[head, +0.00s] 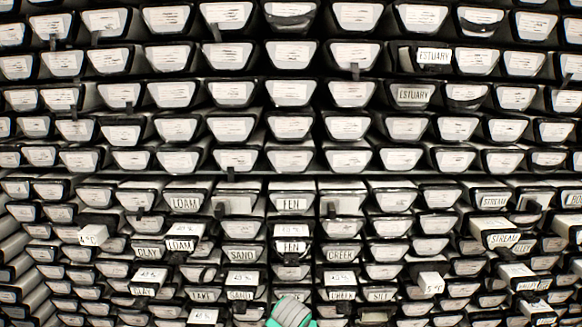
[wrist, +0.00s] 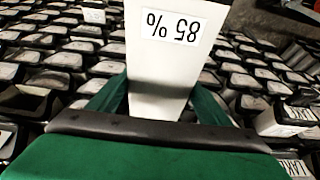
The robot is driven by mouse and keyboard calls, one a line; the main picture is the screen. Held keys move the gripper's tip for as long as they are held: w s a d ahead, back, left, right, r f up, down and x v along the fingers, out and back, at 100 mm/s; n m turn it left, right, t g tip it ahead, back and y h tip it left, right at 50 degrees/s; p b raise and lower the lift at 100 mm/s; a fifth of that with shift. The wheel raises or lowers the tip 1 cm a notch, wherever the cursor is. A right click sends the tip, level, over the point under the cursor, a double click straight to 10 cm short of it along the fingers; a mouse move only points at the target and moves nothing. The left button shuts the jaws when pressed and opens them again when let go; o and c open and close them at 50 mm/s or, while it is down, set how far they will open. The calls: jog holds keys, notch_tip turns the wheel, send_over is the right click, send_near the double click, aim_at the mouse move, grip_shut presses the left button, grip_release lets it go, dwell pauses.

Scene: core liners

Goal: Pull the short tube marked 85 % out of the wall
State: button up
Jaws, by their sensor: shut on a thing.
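The short tube marked 85 % (wrist: 168,62) is a pale box in the middle of the wrist view, its label upside down. The top of the picture cuts it off. My gripper (wrist: 157,100) has its green fingers on either side of the tube and is shut on it. I cannot tell whether any of the tube is still in its slot. In the head view, only a green and grey part of my arm shows at the bottom edge, and the 85 % label cannot be made out there.
The wall holds many dark-rimmed slots with pale ends. In the wrist view, a labelled tube (wrist: 285,119) stands out to the right.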

jog(key=shift+r, duration=0.1)
jog(key=shift+s+d, duration=0.1)
jog(key=shift+s, duration=2.9)
jog(key=shift+s+a, duration=0.2)
jog(key=shift+s, duration=1.05)
jog(key=shift+s+d, duration=0.1)
jog(key=shift+s, duration=1.85)
